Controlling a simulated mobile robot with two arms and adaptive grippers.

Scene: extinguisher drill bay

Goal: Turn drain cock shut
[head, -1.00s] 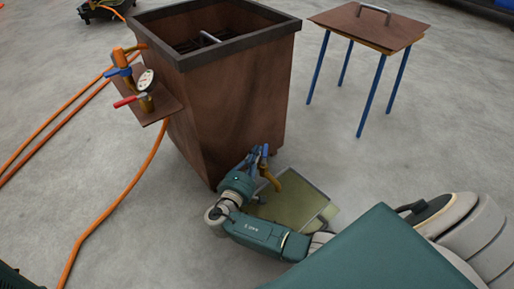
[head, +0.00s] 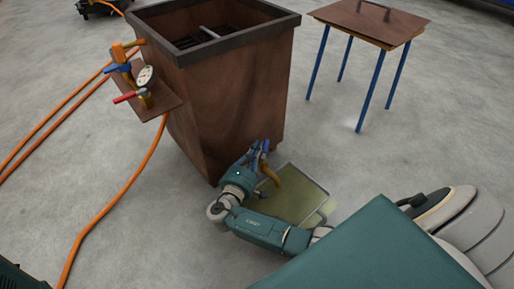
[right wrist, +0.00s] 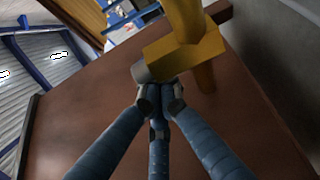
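The yellow brass drain cock (head: 270,175) sticks out low on the brown tank (head: 235,105), near its bottom front edge. It shows large in the right wrist view (right wrist: 190,50), with a short grey piece (right wrist: 142,72) at its near end. My right gripper (head: 258,155) is at the cock. In the right wrist view its blue fingers (right wrist: 161,103) are drawn together at the grey piece and look shut on it. The fingertips hide part of it. My left gripper is not in view.
A greenish tray (head: 297,198) lies on the floor below the cock. A panel with a gauge (head: 145,75) and red and blue levers juts from the tank's left side, with an orange hose (head: 135,195) below. A blue-legged table (head: 370,28) stands at the back right.

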